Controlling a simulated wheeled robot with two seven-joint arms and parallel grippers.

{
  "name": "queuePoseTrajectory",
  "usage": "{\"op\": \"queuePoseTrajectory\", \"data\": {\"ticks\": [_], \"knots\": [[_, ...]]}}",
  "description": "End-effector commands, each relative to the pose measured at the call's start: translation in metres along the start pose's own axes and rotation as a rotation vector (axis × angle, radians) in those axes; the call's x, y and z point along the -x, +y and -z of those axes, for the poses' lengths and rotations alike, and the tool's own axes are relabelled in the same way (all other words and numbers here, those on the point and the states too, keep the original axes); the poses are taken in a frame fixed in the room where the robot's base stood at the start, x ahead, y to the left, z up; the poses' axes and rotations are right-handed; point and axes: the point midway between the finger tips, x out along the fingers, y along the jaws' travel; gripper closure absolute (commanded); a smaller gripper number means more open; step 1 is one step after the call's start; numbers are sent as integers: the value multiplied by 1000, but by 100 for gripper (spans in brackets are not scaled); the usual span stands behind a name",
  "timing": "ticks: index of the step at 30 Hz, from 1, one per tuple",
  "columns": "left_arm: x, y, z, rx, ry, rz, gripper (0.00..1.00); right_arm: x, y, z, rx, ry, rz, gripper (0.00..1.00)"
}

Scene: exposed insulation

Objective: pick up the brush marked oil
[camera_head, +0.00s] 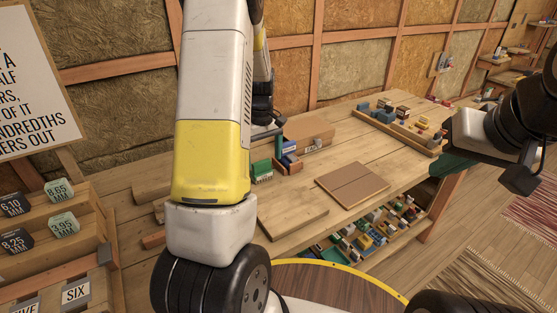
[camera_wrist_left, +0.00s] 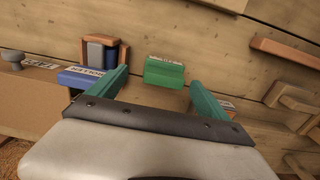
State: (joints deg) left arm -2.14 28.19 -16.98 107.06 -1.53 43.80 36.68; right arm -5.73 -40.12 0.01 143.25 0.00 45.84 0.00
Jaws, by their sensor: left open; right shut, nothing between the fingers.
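A green block-shaped piece (camera_wrist_left: 164,74) with a pale strip of unreadable lettering lies on the wooden bench in the left wrist view. It may also be the green piece (camera_head: 261,171) in the head view. I cannot read "oil" on any piece, so I cannot tell which is the brush. My left gripper (camera_wrist_left: 160,78) is open, its teal fingers either side of the green piece in the picture; the gap in depth is unclear. In the head view my left arm hides much of this hand. My right gripper (camera_head: 453,166) is shut and empty at the right.
A blue labelled piece (camera_wrist_left: 82,78) lies close to the left finger, beside a cardboard-coloured box (camera_wrist_left: 28,100). Wooden pieces (camera_wrist_left: 285,53) lie to the right. A brown flat board (camera_head: 352,184) and a tray of coloured pieces (camera_head: 403,128) are farther along the bench.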

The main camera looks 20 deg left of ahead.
Motion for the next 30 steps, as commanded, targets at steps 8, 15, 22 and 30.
{"op": "queuePoseTrajectory", "data": {"ticks": [8, 15, 22, 30], "knots": [[-40, -6, 1, -1, -3, 1, 11, 0, 0, 0, 0, 0, 0, 100], [-53, -6, 1, 0, -1, -1, 11, 0, 0, 0, 0, 0, 0, 100], [-53, -6, 1, -1, 0, -1, 29, 0, 0, 0, 0, 0, 0, 100], [-52, -6, 1, -1, 0, -1, 78, 0, 0, 0, 0, 0, 0, 100]]}}
